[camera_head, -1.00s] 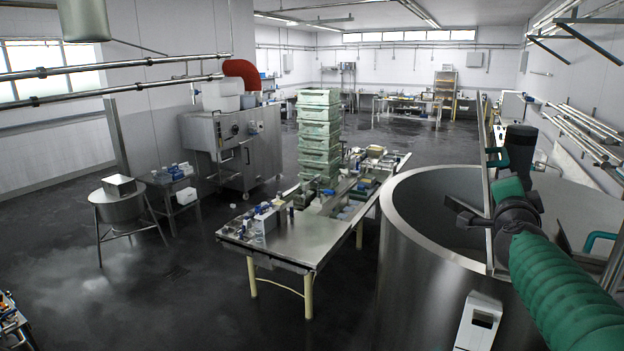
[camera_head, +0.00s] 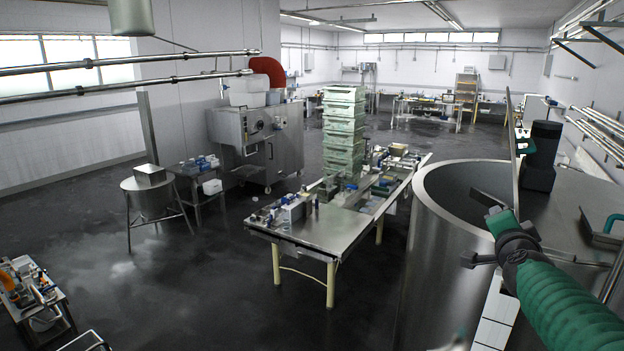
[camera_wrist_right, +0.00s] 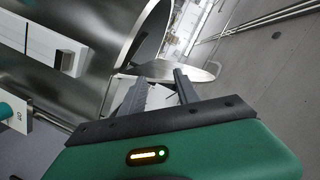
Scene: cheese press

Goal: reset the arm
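My right arm, in a ribbed green sleeve, comes in from the right edge of the head view. Its gripper (camera_head: 476,230) is over the near right part of the large steel vat (camera_head: 437,265) as seen in the picture. The two dark fingers stand apart, with nothing seen between them. In the right wrist view the same gripper (camera_wrist_right: 161,88) shows its fingers apart and empty, with a curved steel edge (camera_wrist_right: 205,72) behind them. I cannot tell the height of the gripper above the vat.
A steel work table (camera_head: 320,230) with small items stands left of the vat, with stacked green crates (camera_head: 343,130) behind it. A round steel tub (camera_head: 148,198) stands farther left. A tool cart (camera_head: 35,290) is at the lower left. Dark floor between is clear.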

